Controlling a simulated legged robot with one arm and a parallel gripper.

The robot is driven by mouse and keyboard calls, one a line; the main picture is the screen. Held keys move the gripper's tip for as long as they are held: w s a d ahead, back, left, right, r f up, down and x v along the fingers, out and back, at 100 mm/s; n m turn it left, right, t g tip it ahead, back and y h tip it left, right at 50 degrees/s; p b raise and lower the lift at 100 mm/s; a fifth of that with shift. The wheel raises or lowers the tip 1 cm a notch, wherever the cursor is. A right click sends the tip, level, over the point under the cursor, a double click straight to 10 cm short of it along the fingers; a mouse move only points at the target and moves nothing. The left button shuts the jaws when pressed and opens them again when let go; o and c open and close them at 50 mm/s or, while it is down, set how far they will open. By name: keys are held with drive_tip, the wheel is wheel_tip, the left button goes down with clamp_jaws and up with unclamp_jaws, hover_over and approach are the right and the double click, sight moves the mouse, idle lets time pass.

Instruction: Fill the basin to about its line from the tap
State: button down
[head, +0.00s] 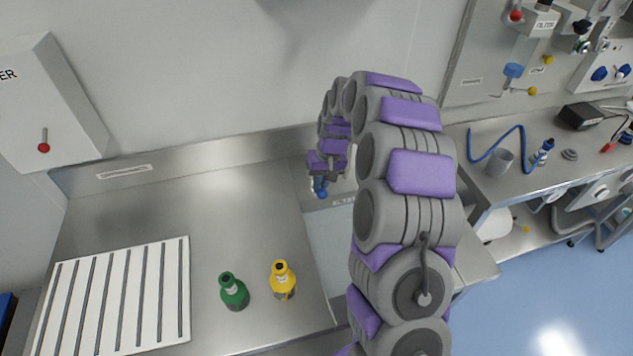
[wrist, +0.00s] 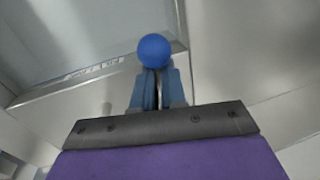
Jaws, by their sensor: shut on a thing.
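My gripper (head: 319,182) reaches down over the near-left rim of the sink area at the wall. In the wrist view, its two blue fingers (wrist: 158,88) are closed around the stem below a round blue knob (wrist: 154,50). The knob also shows in the head view (head: 322,194), just below the fingers. The basin (head: 335,244) is a pale recess in the steel counter, partly hidden by my arm. Its rim carries a small printed label, too small to read fully. I cannot make out a spout, a water stream, a fill line or the water level.
A green bottle (head: 234,291) and a yellow bottle (head: 282,280) stand left of the basin. A white slotted rack (head: 115,297) lies farther left. A wall box with a red-knobbed lever (head: 44,147) hangs at left. The right bench (head: 535,190) holds a grey cup (head: 499,162) and a blue hose.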

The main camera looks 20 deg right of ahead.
drive_tip(key=shift+w+d+r, duration=0.1)
drive_tip(key=shift+w+r, duration=0.1)
drive_tip(key=shift+w, duration=0.05)
drive_tip(key=c, duration=1.4)
unclamp_jaws()
drive_tip(key=shift+f, duration=0.1)
drive_tip(key=shift+o, duration=1.1)
drive_tip(key=shift+s, duration=0.1)
drive_tip(key=d+r+p, duration=0.1)
drive_tip(key=r, duration=0.7)
drive_tip(key=d+r+p, duration=0.2)
drive_tip(key=r, duration=0.7)
drive_tip(key=shift+d, duration=0.25)
drive_tip(key=shift+s+f, duration=0.1)
